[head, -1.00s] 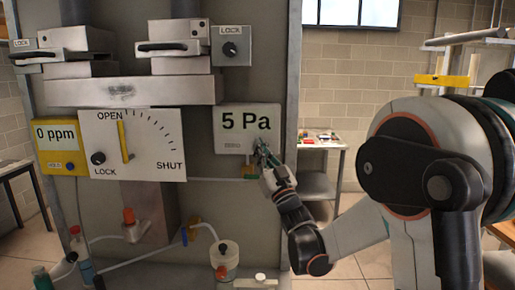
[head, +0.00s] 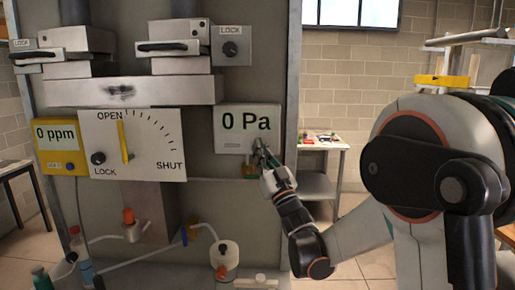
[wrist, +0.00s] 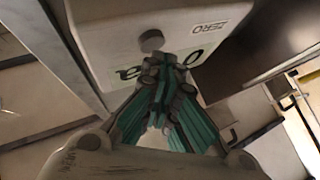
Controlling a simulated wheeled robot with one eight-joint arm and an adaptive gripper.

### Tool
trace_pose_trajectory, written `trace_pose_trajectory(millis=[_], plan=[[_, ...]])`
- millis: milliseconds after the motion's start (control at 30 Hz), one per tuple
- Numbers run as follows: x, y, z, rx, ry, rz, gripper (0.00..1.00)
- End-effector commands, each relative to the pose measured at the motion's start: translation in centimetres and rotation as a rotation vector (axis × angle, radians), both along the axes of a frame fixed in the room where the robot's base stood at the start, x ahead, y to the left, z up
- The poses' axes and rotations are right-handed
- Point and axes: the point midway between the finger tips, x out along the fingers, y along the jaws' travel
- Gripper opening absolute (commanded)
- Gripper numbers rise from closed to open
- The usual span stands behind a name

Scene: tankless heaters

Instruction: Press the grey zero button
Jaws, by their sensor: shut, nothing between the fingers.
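A pale display box (head: 233,143) on the grey panel reads "0 Pa" and carries a small ZERO label. In the wrist view the box (wrist: 110,32) shows upside down, with a round grey button (wrist: 151,40) beside the ZERO label (wrist: 208,28). My gripper (head: 259,147) is shut and empty, its fingertips at the box's lower right corner. In the wrist view the fingertips (wrist: 170,62) sit close by the button; I cannot tell if they touch it. In the head view the button is hidden, seemingly behind my fingers.
Left of the box is a white OPEN/SHUT dial plate (head: 150,150) with a yellow pointer. A yellow meter (head: 60,147) reads "0 ppm". A LOCK knob (head: 230,48) is above the box. Tubes and a white jar (head: 224,262) are below. A side table (head: 320,142) stands behind right.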

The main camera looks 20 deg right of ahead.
Motion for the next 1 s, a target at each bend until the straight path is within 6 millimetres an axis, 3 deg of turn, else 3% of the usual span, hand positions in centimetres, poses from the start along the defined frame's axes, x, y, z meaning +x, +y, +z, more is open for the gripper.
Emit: trace_pose_trajectory(millis=[167, 800, 1000], plan=[[-0.1, 0.0, 0.0, 0.0, 0.0, 0.0, 0.0], [-5.3, 1.7, 0.0, 0.001, 0.0, 0.001, 0.0], [-5.7, 1.9, 0.0, 0.0, 0.0, 0.0, 0.0]])
